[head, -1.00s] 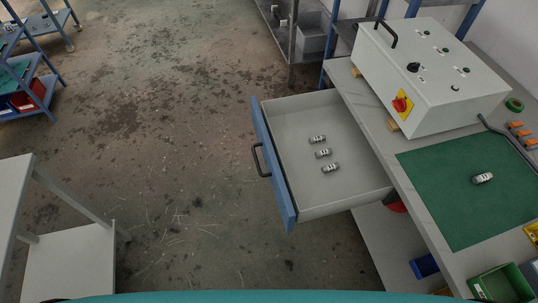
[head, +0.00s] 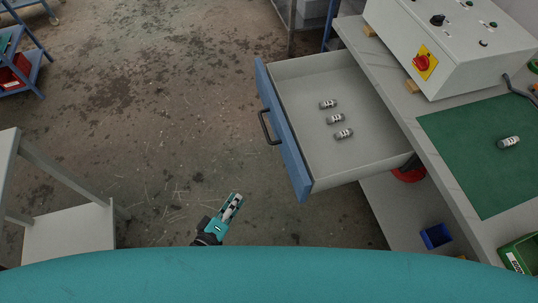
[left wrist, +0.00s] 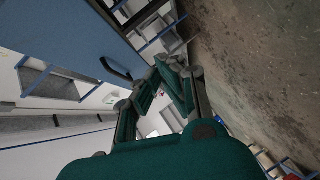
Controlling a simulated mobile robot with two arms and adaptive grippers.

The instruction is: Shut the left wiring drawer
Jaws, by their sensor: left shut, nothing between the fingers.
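The drawer (head: 347,150) is pulled out from under the workbench, with a blue front (head: 284,135) and a dark bar handle (head: 268,127). Three small grey cylindrical parts (head: 335,119) lie inside it. My left gripper (head: 236,200) is shut and empty, over the floor to the lower left of the drawer front, apart from it. In the left wrist view the blue front (left wrist: 62,42) and its handle (left wrist: 116,69) show beyond the fingers (left wrist: 166,66). My right gripper is not in view.
The workbench (head: 395,95) carries a grey control box (head: 455,45) with a red switch, and a green mat (head: 480,160) with one grey part. A small blue bin (head: 436,236) is below. A grey table (head: 70,235) stands at the left. The floor before the drawer is clear.

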